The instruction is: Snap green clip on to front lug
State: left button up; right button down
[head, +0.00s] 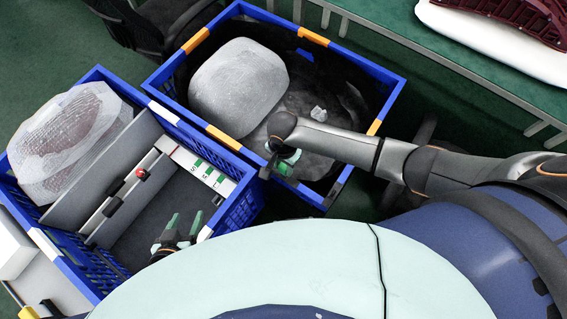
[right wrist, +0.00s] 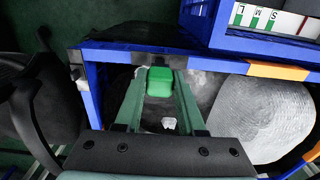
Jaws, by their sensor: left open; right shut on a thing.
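My right gripper (head: 284,154) is over the near edge of the right blue crate (head: 392,95). In the right wrist view its green fingers (right wrist: 159,78) are shut on a green clip (right wrist: 160,83), held at the fingertips. In the head view the clip is hard to tell from the green fingers. My left gripper (head: 178,228) is open and empty, over the front of the left blue crate (head: 235,208), its green fingers apart. A bubble-wrapped part with dark red showing (head: 80,125) lies at the left crate's far left. I cannot make out the front lug.
Grey dividers (head: 105,170) and a strip lettered S, M, L (head: 202,170) stand in the left crate. A green-topped bench (head: 450,70) is at the upper right.

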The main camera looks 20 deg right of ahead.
dwell(0.3)
jog(key=shift+p, duration=0.45)
jog(key=shift+f, duration=0.25)
jog(key=shift+f+b, duration=0.65)
jog(key=shift+f, duration=0.65)
jog(key=shift+p, duration=0.35)
